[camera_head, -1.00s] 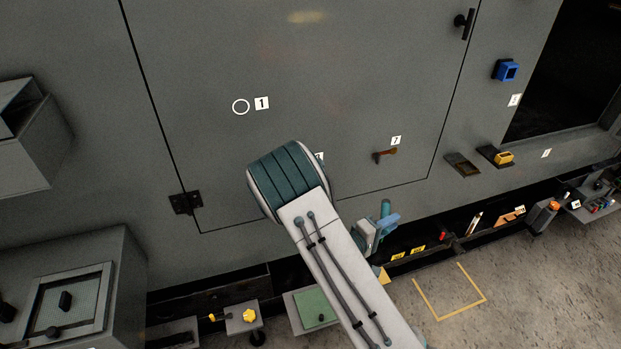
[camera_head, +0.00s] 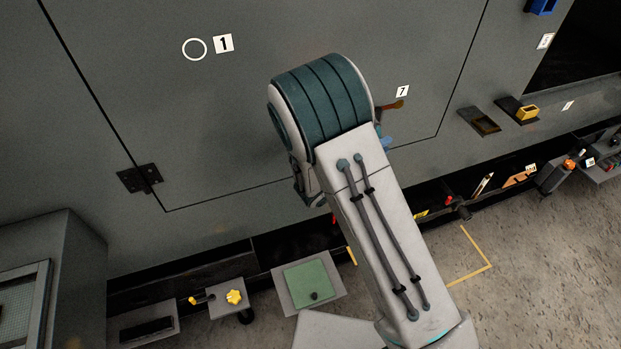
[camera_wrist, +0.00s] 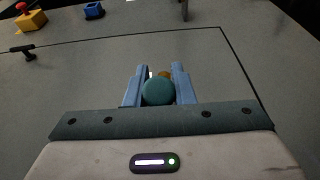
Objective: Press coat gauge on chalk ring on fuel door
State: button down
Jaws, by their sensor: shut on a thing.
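The fuel door (camera_head: 250,110) is a large grey panel with a thin dark outline. The white chalk ring (camera_head: 194,49) is on its upper left, beside a label "1". My gripper (camera_wrist: 161,70) has two blue fingers in the wrist view, shut on a round teal thing, which I take for the coat gauge (camera_wrist: 158,92). Its far end is hidden. In the head view my arm hides nearly all of the gripper and the gauge; only a bit of blue shows at the arm's right. The gripper is right of and below the ring in that picture. The ring is not visible in the wrist view.
A red-brown handle (camera_head: 392,105) is by label "7" on the door. A black hinge (camera_head: 139,178) sits at the lower left. A yellow block (camera_head: 527,112) and dark socket (camera_head: 479,121) are at right. A green pad (camera_head: 308,284) and yellow knob (camera_head: 234,297) are below. The door around the ring is clear.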

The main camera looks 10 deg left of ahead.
jog(key=s+a+n+t+y+b, duration=0.3)
jog(key=s+a+y+b, duration=0.1)
jog(key=a+b, duration=0.85)
jog(key=s+a+r+n+t+y+b, duration=0.1)
jog(key=s+a+r+n+y+b, duration=0.25)
jog(key=s+b, duration=0.7)
jog(key=w+a, duration=0.3)
jog(key=w, duration=0.6)
jog(key=shift+w+a+r, duration=0.15)
jog(key=shift+r, duration=0.1)
jog(key=shift+m+y+b, duration=0.25)
jog(key=shift+b, duration=0.4)
jog(key=shift+w+r+b, duration=0.1)
jog(key=shift+b, duration=0.3)
dwell(1.8)
jog(key=s+d+b, duration=0.3)
jog(key=s, duration=0.3)
jog(key=shift+d, duration=0.35)
